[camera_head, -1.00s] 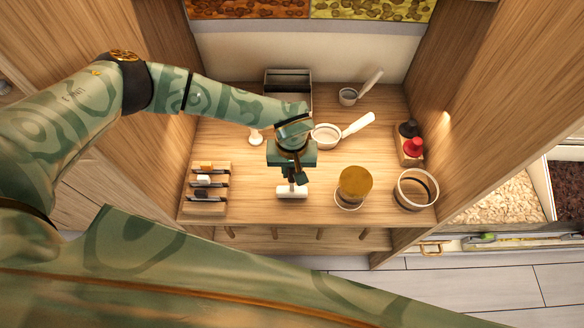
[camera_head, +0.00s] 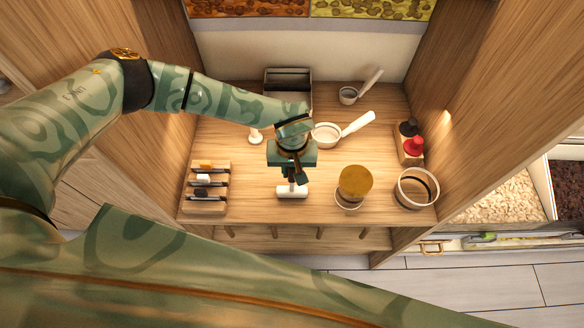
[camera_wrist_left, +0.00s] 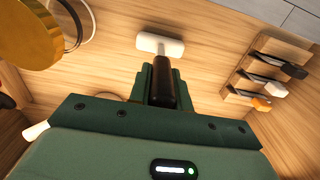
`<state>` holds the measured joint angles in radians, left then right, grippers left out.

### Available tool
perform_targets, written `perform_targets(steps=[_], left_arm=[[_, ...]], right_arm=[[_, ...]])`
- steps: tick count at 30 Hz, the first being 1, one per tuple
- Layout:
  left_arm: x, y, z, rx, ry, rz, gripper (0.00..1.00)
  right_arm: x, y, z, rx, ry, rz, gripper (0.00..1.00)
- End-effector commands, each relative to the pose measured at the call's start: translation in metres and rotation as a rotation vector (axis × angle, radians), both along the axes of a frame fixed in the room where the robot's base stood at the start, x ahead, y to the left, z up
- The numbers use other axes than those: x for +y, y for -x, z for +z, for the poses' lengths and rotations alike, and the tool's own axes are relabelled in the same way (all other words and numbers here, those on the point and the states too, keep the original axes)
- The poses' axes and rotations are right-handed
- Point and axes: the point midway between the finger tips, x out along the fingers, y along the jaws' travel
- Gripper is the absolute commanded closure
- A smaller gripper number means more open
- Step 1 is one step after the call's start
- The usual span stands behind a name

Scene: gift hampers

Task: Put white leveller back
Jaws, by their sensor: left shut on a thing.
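My left gripper (camera_head: 292,172) points down over the front middle of the wooden counter (camera_head: 245,205). It is shut on the dark handle of the white leveller (camera_head: 292,192), a T-shaped tool with a white bar-shaped head. In the left wrist view the white head (camera_wrist_left: 160,44) shows beyond the fingers, with the dark handle between them. The head is at or close above the counter; I cannot tell whether it touches. My right gripper is not in view.
A wooden rack (camera_head: 222,207) with several slim tools stands left. A gold-lidded jar (camera_head: 355,183) and a round ring-like container (camera_head: 416,188) stand right. Behind are a white-handled pan (camera_head: 328,135), a small scoop (camera_head: 348,96), a grey box (camera_head: 288,76) and a stand (camera_head: 411,157) with black and red knobs.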

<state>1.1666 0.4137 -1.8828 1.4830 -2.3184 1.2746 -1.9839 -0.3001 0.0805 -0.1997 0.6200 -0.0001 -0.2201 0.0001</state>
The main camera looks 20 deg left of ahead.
Motion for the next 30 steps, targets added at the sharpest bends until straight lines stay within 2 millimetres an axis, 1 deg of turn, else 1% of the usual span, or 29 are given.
perform_targets(steps=[10,11,12,13,20,23,26,29,30], left_arm=[[0.000,0.000,-0.003,0.000,0.000,0.000,1.00],[0.000,0.000,-0.002,0.000,0.000,0.000,0.75],[0.000,0.000,-0.002,0.000,0.000,0.000,0.64],[0.000,0.000,-0.002,0.000,0.000,0.000,0.55],[0.000,0.000,-0.002,0.000,0.000,0.000,0.55],[0.000,0.000,0.001,0.000,0.000,0.000,0.55],[0.000,0.000,0.014,-0.001,0.000,0.000,0.55],[0.000,0.000,0.037,-0.002,-0.001,-0.001,0.55],[0.000,0.000,0.049,-0.003,0.000,-0.001,0.55]], right_arm=[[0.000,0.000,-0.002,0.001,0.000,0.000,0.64],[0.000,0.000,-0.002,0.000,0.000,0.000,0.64],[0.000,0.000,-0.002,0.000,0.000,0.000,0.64],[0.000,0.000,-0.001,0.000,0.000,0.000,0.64],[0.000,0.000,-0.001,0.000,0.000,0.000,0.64],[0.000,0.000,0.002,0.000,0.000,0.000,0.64],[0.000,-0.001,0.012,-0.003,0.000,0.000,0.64],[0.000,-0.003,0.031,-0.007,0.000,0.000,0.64],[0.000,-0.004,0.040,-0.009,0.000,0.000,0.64]])
